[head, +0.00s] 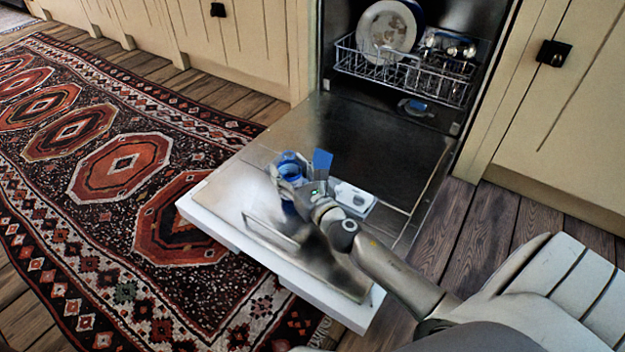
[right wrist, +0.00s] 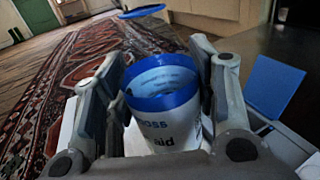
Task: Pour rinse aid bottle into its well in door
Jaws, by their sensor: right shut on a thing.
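The rinse aid bottle (head: 290,160), blue and white, is held over the open dishwasher door (head: 262,240). In the right wrist view its white side (right wrist: 165,135) carries partly hidden lettering ending in "aid", and its blue rim faces up; it looks roughly upright. My right gripper (head: 287,182) is shut around the bottle, with a finger on each side. A white dispenser (head: 353,198) is set in the door, right of the gripper. A raised blue flap (head: 322,160) stands beside it; the flap also shows in the right wrist view (right wrist: 272,88). The well opening is hidden by my gripper and arm.
The lower rack (head: 400,70) holds a plate (head: 386,32) and other dishes inside the dishwasher. Cream cabinets (head: 570,110) flank it. A patterned rug (head: 110,165) lies left of the door. A blue ring-shaped piece (right wrist: 142,11) shows beyond the bottle in the right wrist view.

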